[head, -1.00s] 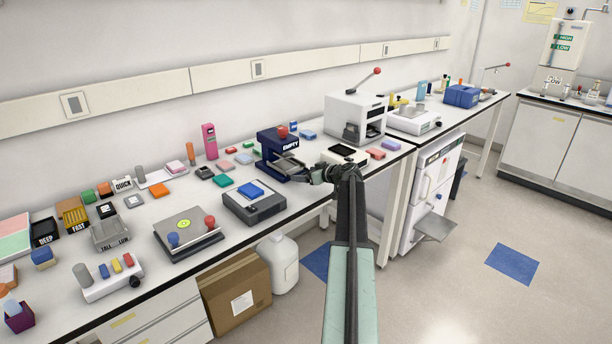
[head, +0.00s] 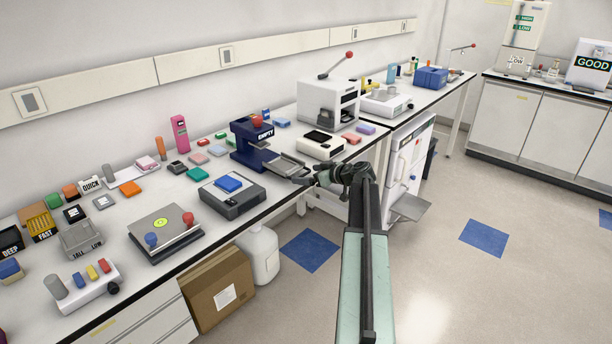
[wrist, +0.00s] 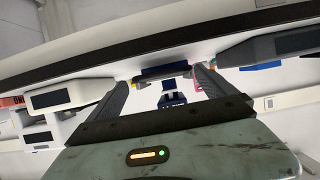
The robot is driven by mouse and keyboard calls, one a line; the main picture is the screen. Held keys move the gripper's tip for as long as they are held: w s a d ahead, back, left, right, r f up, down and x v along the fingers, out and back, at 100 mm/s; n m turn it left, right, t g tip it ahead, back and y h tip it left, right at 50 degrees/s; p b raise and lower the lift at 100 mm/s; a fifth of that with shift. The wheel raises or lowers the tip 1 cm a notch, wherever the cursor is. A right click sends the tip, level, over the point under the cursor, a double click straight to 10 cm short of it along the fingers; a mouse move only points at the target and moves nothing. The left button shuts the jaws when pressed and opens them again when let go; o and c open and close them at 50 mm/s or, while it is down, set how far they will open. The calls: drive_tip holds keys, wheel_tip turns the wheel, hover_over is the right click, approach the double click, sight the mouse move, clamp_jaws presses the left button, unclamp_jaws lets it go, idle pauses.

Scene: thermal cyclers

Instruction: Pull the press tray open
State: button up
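The dark blue press (head: 243,150), marked EMPTY and with a red knob on top, stands near the bench's front edge in the head view. Its grey metal tray (head: 284,164) sticks out of the front toward the bench edge. My gripper (head: 311,180) is at the tray's outer end. In the wrist view, my gripper (wrist: 163,76) has its two dark fingers on either side of a dark bar at the tray's front end (wrist: 162,72), and they appear to touch it. The blue press body (wrist: 172,100) shows beyond, between the fingers. The fingertip contact is small and partly hidden in the head view.
A white device (head: 321,146) stands right of the tray, and a larger white lever press (head: 325,110) behind it. A dark grey box with a blue block (head: 232,201) sits to the left. Free floor (head: 330,290) lies in front of the bench.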

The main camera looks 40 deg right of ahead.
drive_tip(key=shift+a, duration=0.1)
drive_tip(key=p+v, duration=0.3)
drive_tip(key=v, duration=0.4)
drive_tip(key=shift+s, duration=0.35)
drive_tip(key=shift+s+r, duration=0.1)
